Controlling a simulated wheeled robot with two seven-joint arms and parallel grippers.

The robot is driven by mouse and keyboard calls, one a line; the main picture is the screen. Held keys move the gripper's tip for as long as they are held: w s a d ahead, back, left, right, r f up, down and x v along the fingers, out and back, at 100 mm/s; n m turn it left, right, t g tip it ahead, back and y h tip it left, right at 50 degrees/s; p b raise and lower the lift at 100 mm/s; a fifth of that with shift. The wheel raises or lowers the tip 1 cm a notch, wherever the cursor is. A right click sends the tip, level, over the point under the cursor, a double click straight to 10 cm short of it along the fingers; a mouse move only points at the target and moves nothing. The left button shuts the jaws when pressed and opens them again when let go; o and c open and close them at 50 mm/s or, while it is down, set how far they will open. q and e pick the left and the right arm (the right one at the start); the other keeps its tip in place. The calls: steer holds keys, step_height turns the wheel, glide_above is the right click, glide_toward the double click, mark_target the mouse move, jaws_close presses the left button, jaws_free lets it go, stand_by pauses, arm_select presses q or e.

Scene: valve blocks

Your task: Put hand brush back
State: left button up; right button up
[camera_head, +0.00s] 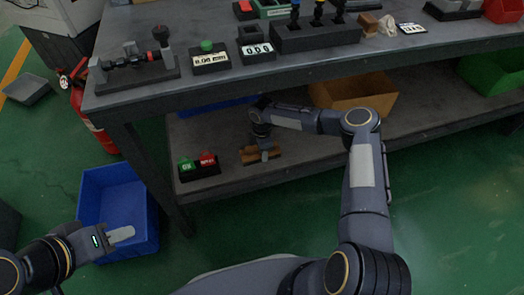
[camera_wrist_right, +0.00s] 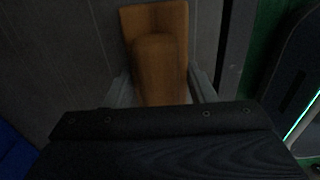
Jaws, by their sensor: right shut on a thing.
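The hand brush, a brown wooden block with a rounded handle, is at the front of the lower shelf (camera_head: 225,170) in the head view (camera_head: 262,156). In the right wrist view the brush (camera_wrist_right: 158,60) runs up between the fingers. My right gripper (camera_wrist_right: 160,92) is shut on its handle; in the head view the wrist hides most of this grip. Whether the brush touches the shelf I cannot tell. My left gripper (camera_head: 120,235) hangs over the blue bin (camera_head: 112,178), away from the brush; its finger gap does not show.
A block with green and red buttons (camera_head: 198,166) sits left of the brush. An orange bin (camera_head: 355,94) and a green bin (camera_head: 492,72) stand deeper on the shelf. The upper tabletop (camera_head: 290,68) overhangs it and carries valve blocks and number signs. A red extinguisher (camera_head: 92,120) stands left.

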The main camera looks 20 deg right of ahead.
steer(key=o, duration=0.9)
steer(key=shift+f+p, duration=0.1)
steer(key=shift+p, duration=0.2)
step_height(320, 180, up, 8)
steer(key=shift+f+p, duration=0.1)
steer(key=shift+p, duration=0.9)
steer(key=shift+s+f, duration=0.1)
steer(key=shift+s, duration=0.05)
